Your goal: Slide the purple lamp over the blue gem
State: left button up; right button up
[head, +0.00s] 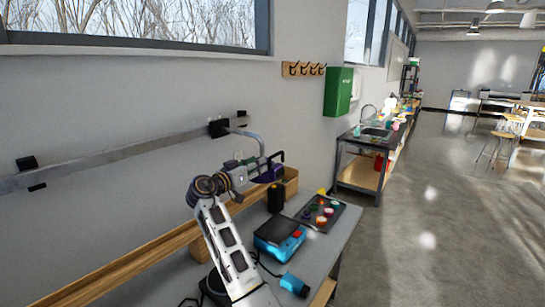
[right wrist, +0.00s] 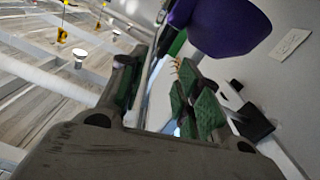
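The purple lamp (head: 268,173) hangs from a grey curved arm on a rail along the wall, partly hidden behind my right gripper (head: 262,166). In the right wrist view its purple shade (right wrist: 225,25) is large at the upper right, just beyond the fingers. My right gripper's green-padded fingers (right wrist: 160,95) stand apart with a gap between them. I cannot see them closed on the lamp. I cannot make out a blue gem in either view. My left gripper is not in view.
The metal rail (head: 130,155) runs along the wall above a wooden ledge (head: 110,275). The table below holds a blue-and-black device (head: 280,238), a dark tray of coloured pieces (head: 319,212), a black container (head: 276,198) and a small blue object (head: 295,284). Open floor lies right.

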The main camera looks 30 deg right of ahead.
aim_at(271, 157)
jog(key=p+x, duration=0.2)
jog(key=x, duration=0.6)
jog(key=shift+w+d, duration=0.15)
jog(key=shift+d, duration=0.2)
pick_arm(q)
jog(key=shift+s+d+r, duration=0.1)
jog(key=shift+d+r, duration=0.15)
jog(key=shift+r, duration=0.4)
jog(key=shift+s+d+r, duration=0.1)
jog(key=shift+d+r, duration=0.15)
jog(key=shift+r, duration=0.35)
pick_arm(e)
jog(key=shift+w+d, duration=0.25)
jog(key=shift+d, duration=0.3)
grip_shut()
jog(key=shift+f, duration=0.1)
